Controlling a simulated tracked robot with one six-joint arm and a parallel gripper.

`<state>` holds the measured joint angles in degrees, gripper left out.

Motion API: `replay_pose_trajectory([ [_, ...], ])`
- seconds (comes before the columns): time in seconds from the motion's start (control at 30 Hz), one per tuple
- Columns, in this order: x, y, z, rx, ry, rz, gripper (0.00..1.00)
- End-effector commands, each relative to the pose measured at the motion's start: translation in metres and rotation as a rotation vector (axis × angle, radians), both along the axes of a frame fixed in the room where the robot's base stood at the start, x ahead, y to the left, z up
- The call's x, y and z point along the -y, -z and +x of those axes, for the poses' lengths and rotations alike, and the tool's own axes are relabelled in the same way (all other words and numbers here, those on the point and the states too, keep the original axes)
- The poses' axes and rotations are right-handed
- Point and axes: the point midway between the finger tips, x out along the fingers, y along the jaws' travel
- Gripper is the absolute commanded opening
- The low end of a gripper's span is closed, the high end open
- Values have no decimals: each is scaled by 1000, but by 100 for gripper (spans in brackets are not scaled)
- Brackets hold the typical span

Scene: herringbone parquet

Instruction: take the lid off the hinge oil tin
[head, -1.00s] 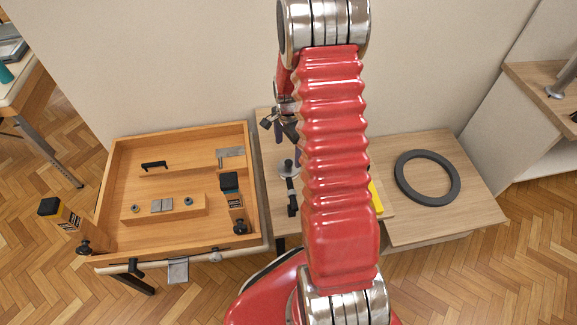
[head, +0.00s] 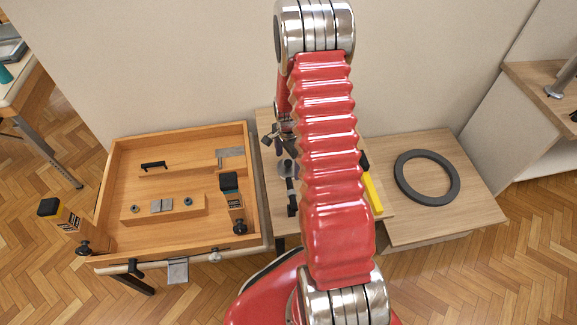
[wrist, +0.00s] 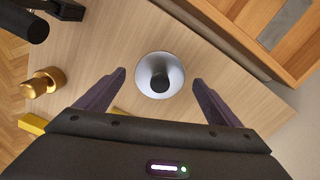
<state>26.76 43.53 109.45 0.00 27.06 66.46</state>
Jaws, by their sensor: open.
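A round silver-grey lid-like disc with a dark knob (wrist: 160,76) lies below my gripper in the wrist view. It seems to be the lid of the hinge oil tin; any tin body under it is hidden. In the head view my arm hides part of the table.
A brass knob-shaped piece (wrist: 43,83), a black cylinder (wrist: 23,22) and a yellow bar (head: 372,193) are nearby. A dark ring (head: 427,199) lies on the right tabletop.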

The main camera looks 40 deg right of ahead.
Motion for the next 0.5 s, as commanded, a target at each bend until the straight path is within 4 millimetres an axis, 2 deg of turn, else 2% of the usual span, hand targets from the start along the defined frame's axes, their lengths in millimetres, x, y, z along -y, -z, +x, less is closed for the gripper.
replay_pose_trajectory([
  [0.13,0,9,0,0,0,0,87],
  [0.5,0,9,0,1,-1,0,87],
])
